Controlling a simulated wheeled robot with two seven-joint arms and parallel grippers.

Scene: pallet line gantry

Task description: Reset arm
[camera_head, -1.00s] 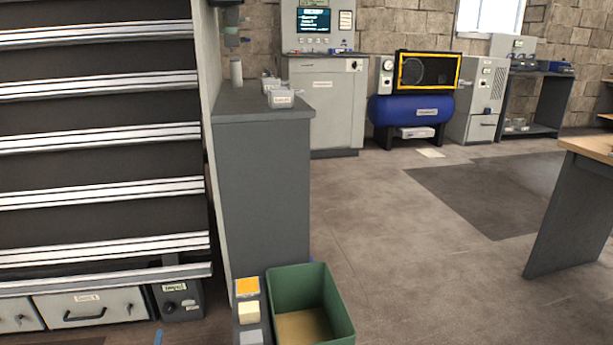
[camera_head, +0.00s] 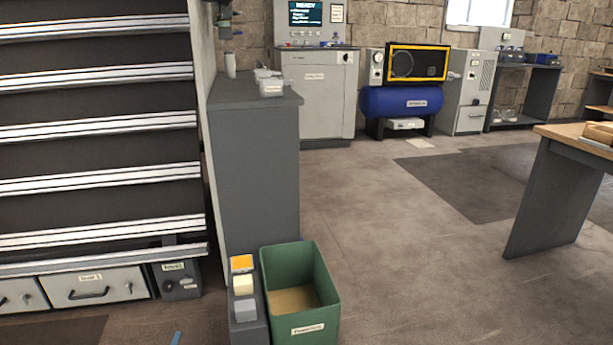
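Neither of my arms nor either gripper shows in the head view. The view holds only the room: a slatted dark rack (camera_head: 95,105) with pale metal rails at the left and a grey cabinet (camera_head: 255,180) beside it. Whether my grippers hold anything cannot be seen.
A green bin (camera_head: 318,318) stands on the floor by a low grey stand (camera_head: 248,328) with small blocks. A wooden-topped table (camera_head: 565,133) is at the right. A blue compressor (camera_head: 400,101) and a grey console (camera_head: 318,95) stand at the back. The middle floor (camera_head: 400,240) is open.

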